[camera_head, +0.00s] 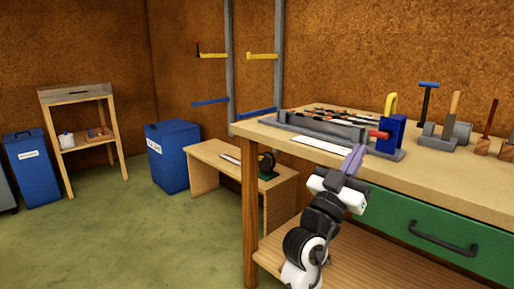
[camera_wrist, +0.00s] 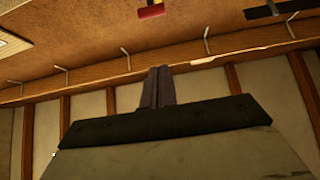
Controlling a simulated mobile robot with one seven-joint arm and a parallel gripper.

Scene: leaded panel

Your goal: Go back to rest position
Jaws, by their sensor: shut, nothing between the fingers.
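My gripper (camera_head: 352,160) is raised at the front edge of the wooden workbench (camera_head: 440,172) in the head view. Its purple-grey fingers point up and overlap the bench top in the picture. In the wrist view the two fingers (camera_wrist: 157,88) are together, with nothing visible between them. I cannot tell from the head view how far the fingertips are from the bench.
On the bench are a long grey fixture (camera_head: 315,126), a white strip (camera_head: 322,147), a blue device (camera_head: 390,134) and several upright tools. A green drawer (camera_head: 430,228) is below. A low table (camera_head: 228,158) and blue bin (camera_head: 172,157) stand left; green floor there is open.

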